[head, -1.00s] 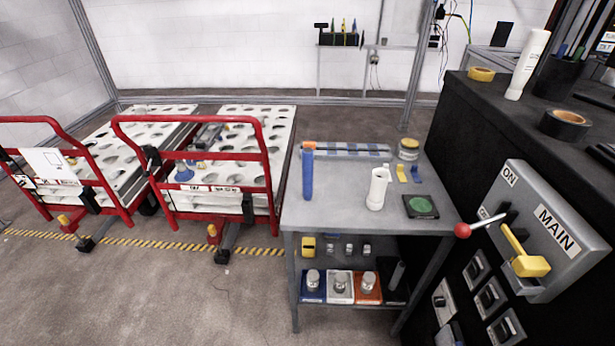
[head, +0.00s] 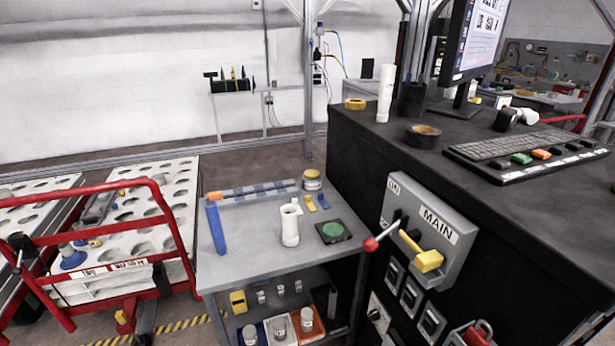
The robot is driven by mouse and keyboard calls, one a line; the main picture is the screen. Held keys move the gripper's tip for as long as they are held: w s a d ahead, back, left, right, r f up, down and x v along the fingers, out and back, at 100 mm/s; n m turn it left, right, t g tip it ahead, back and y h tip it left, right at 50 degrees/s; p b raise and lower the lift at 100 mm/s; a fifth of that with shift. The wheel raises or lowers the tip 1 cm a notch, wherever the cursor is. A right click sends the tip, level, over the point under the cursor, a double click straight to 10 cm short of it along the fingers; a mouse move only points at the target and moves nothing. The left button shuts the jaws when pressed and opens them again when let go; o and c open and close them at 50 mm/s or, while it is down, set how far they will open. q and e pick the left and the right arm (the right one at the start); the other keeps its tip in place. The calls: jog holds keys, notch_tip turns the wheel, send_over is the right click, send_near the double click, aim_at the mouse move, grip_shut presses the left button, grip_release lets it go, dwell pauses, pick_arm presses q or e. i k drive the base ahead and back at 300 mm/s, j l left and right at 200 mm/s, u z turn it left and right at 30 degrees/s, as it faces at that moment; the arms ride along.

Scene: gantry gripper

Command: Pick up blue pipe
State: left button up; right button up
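The blue pipe (head: 216,229) is a plain blue cylinder at the left side of the grey table (head: 259,259). It appears to stand near the table's left edge, leaning a little in the picture. A white pipe fitting (head: 290,225) stands upright to its right. Behind both lies a long bar (head: 258,190) with blue and grey bands and an orange end. Neither of my grippers shows in the head view.
A black cabinet (head: 345,180) with a grey MAIN switch box (head: 432,221) and levers borders the table on the right. Red-handled carts (head: 95,235) with perforated white tops stand close on the left. A jar (head: 312,180) and a green-disc pad (head: 333,231) take up the table's right side.

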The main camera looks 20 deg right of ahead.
aim_at(211, 209)
jog(key=j+z, duration=0.15)
jog(key=z, duration=0.35)
jog(key=i+j+z, duration=0.1)
jog(key=z, duration=0.35)
jog(key=j+z, duration=0.2)
jog(key=z, duration=0.3)
jog(key=j+z, duration=0.15)
jog(key=z, duration=0.3)
jog(key=j+z, duration=0.15)
jog(key=z, duration=0.35)
jog(key=k+j+z, duration=0.1)
jog(key=z, duration=0.35)
